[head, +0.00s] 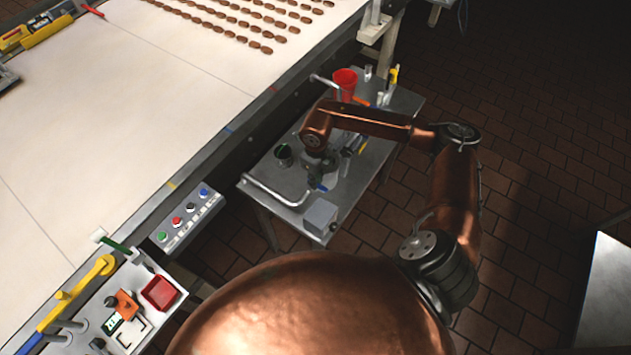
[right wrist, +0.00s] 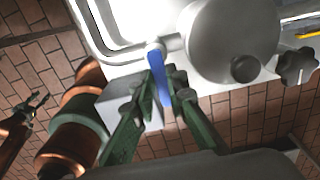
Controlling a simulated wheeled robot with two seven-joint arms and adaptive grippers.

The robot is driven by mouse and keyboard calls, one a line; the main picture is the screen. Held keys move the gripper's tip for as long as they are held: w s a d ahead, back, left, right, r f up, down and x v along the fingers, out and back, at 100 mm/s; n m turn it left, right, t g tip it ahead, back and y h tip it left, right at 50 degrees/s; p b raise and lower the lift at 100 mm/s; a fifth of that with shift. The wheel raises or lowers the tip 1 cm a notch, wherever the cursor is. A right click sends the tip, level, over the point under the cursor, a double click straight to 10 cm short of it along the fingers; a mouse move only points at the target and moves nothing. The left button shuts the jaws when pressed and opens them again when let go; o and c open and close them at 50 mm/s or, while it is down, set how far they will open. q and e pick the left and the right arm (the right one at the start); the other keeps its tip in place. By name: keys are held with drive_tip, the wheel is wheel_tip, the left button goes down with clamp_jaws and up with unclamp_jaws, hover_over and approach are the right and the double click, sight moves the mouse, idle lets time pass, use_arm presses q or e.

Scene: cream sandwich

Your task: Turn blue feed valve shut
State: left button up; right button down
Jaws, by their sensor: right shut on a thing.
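The blue feed valve handle (right wrist: 160,78) shows in the right wrist view as a blue lever on a pale pipe, beside a large grey rounded vessel (right wrist: 232,40). My right gripper (right wrist: 163,88) has its green fingers on both sides of the blue lever and is shut on it. In the head view, my right gripper (head: 320,183) is low over the small metal table (head: 375,160), and my own arm hides much of the valve. A small dark claw on a copper arm at the left of the right wrist view looks like my left gripper (right wrist: 38,99); its jaws are too small to judge.
A bent pipe (head: 268,192) and a grey box (head: 320,215) are at the table's near end. A red cup (head: 345,82) stands at its far end. The conveyor (head: 150,100) and a button panel (head: 185,218) lie to the left.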

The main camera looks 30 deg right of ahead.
idle(0.5)
drive_tip(key=c, duration=1.9)
unclamp_jaws()
drive_tip(key=shift+c, duration=0.2)
drive_tip(key=shift+r, duration=0.1)
wheel_tip(320, 180, up, 12)
drive_tip(key=shift+d, duration=0.1)
